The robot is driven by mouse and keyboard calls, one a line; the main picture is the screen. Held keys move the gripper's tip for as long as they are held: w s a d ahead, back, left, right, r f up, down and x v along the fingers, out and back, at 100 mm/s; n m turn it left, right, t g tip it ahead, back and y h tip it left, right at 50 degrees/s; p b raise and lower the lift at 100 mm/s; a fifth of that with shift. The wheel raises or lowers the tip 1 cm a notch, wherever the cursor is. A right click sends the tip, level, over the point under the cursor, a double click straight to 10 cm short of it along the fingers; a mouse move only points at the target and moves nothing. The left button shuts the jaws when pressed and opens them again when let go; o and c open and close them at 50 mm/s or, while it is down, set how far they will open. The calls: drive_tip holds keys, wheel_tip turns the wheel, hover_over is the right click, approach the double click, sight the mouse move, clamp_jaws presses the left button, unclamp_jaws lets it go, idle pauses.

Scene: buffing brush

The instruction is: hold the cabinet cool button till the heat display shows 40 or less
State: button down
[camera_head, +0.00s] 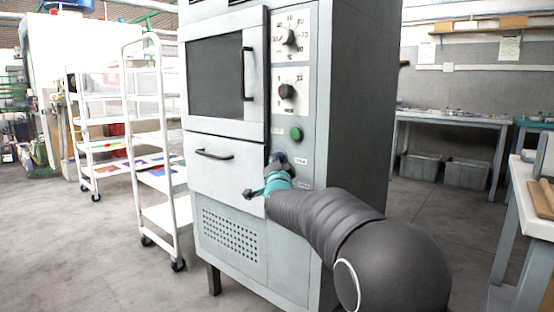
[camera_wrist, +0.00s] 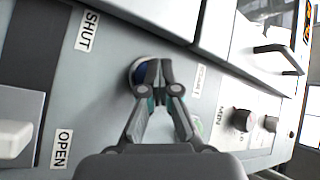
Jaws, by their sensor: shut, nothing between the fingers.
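The grey cabinet (camera_head: 230,155) stands in the middle of the head view. Its right front strip carries two dials, a green button (camera_head: 296,133) and small labels. In the wrist view a round dark-blue button (camera_wrist: 140,73) in a pale ring sits at my fingertips, partly hidden by them. My gripper (camera_wrist: 153,72) is shut and empty, its tips over the button; I cannot tell whether they press it. In the head view my gripper (camera_head: 277,163) is at the strip below the green button. The upper dial (camera_head: 289,37) has numbers around a black knob; its reading is unclear.
The cabinet has a window door with a handle (camera_head: 247,74) and a drawer handle (camera_head: 214,154). The wrist view shows SHUT (camera_wrist: 88,31) and OPEN (camera_wrist: 62,148) labels. A white rack (camera_head: 161,185) stands left; a workbench (camera_head: 450,118) stands behind right.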

drive_tip(key=shift+s, duration=0.1)
idle(0.4)
drive_tip(key=shift+s+a+b, duration=0.45)
drive_tip(key=shift+s+a, duration=0.15)
drive_tip(key=shift+s, duration=0.05)
drive_tip(key=shift+s, duration=0.1)
drive_tip(key=shift+s+a+b, duration=0.25)
drive_tip(key=shift+s+a, duration=0.5)
drive_tip(key=shift+s, duration=0.2)
drive_tip(key=shift+s+a+b, duration=0.25)
drive_tip(key=shift+s+a, duration=0.5)
drive_tip(key=shift+s, duration=0.2)
